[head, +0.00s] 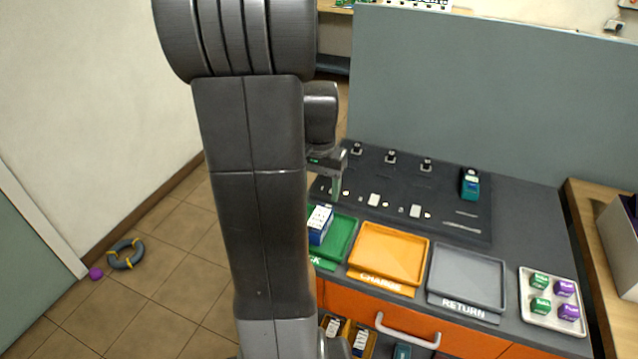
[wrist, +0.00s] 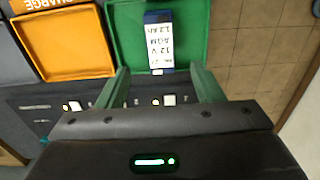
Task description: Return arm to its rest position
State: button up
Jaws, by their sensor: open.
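My gripper (wrist: 160,90) is open and empty in the wrist view, its two green fingers apart. In the head view my gripper (head: 336,188) is partly hidden behind my own arm, above the dark panel's left side. In the head view the battery (head: 320,224) stands at the left of the green tray (head: 342,240), which my arm partly hides.
Beside the green tray are the orange CHARGE tray (head: 388,254) and the grey RETURN tray (head: 467,277). A white tray (head: 537,319) holds several green and purple blocks. A teal battery (head: 470,185) stands on the dark panel (head: 400,205).

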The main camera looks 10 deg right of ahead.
aim_at(319, 218)
jog(key=shift+r, duration=0.4)
jog(key=shift+f, duration=0.15)
notch_tip(319, 218, down, 12)
jog(key=shift+r, duration=0.6)
